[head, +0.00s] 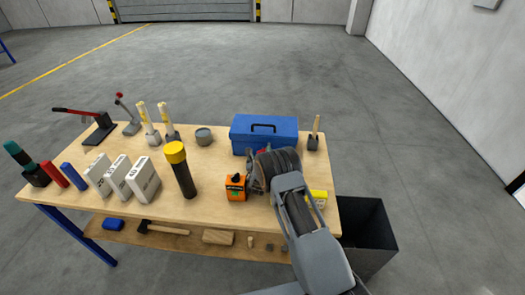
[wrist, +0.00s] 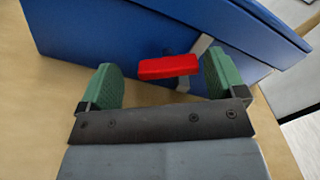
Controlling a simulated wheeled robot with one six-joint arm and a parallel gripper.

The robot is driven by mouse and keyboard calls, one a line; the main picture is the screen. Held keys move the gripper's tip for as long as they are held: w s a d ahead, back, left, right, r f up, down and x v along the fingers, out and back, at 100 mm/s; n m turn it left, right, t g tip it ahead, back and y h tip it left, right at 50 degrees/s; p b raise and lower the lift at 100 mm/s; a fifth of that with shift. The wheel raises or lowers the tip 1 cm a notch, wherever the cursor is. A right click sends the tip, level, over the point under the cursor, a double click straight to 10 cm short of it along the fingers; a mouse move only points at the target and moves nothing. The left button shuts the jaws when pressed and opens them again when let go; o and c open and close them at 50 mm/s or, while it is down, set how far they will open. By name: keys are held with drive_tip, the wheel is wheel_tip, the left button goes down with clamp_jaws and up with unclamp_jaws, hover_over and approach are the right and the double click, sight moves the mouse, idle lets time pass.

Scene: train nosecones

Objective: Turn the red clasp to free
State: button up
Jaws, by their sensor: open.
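The red clasp (wrist: 168,67) is a short red bar on the front of the blue toolbox, beside a grey metal bracket (wrist: 201,46). The blue toolbox (head: 264,128) stands at the back right of the bench, lid down, with a dark handle on top; its blue wall (wrist: 100,35) fills the top of the wrist view. My gripper (wrist: 161,80) is open, with green finger pads on either side of the clasp in the picture. I cannot tell whether a pad touches it.
The wooden bench (head: 225,155) also holds an orange box (head: 236,188), a black-and-yellow torch (head: 181,170), white boxes (head: 143,180), a grey tin (head: 204,136) and a wooden-handled tool (head: 314,135). A dark bin (head: 375,235) stands at the bench's right end.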

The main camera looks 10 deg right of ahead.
drive_tip(key=shift+w+d+f, duration=0.1)
drive_tip(key=shift+w+d, duration=0.25)
drive_tip(key=shift+w, duration=0.1)
drive_tip(key=shift+d, duration=0.15)
drive_tip(key=shift+d, duration=0.1)
drive_tip(key=shift+c, duration=0.3)
drive_tip(key=c, duration=0.9)
drive_tip(key=shift+o, duration=0.2)
